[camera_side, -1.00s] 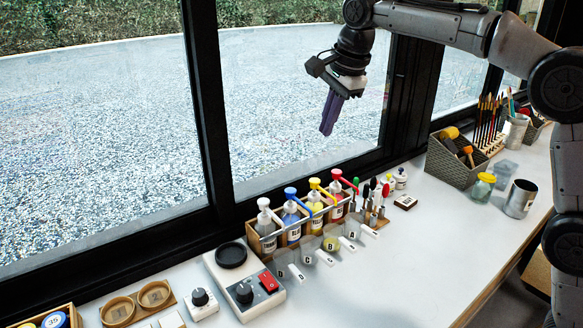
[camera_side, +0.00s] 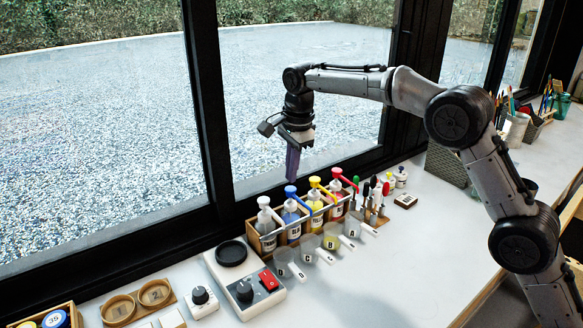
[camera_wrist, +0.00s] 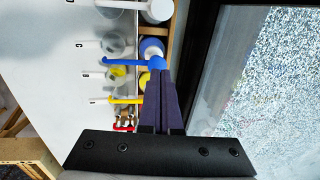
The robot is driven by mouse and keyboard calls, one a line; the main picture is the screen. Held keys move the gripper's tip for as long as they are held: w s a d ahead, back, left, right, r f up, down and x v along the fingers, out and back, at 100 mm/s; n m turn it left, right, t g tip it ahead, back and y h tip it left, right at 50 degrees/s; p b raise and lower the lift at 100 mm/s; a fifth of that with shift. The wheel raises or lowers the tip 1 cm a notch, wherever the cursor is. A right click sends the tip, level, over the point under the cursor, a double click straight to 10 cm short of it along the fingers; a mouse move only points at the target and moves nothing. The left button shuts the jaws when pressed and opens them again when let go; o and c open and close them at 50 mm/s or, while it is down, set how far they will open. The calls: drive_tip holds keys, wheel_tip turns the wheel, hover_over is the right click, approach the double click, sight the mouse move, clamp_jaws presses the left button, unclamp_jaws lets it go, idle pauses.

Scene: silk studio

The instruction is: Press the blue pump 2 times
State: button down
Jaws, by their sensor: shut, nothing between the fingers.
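The blue pump (camera_side: 291,192) tops a bottle with blue contents (camera_side: 291,215) in a wooden rack, between the white pump (camera_side: 264,203) and the yellow pump (camera_side: 315,182). My gripper (camera_side: 291,178) is shut and empty, its purple fingers pointing down just above the blue pump head. In the side view its tips are very close to the blue pump; I cannot tell whether they touch. In the wrist view the blue pump (camera_wrist: 155,63) shows at the fingertips (camera_wrist: 158,74), its spout pointing left. The red pump (camera_side: 337,173) stands at the rack's right end.
Cups with lettered handles (camera_side: 330,243) stand in front of the rack. A device with a black round plate and red switch (camera_side: 268,280) is at the left. Small bottles and droppers (camera_side: 376,190) stand right of the rack. The window frame (camera_side: 225,190) is close behind.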

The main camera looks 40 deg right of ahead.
sight(291, 189)
drive_tip(key=shift+f, duration=0.6)
drive_tip(key=shift+f, duration=1.2)
drive_tip(key=shift+r, duration=1.05)
drive_tip(key=shift+f, duration=1.1)
drive_tip(key=shift+r, duration=1.05)
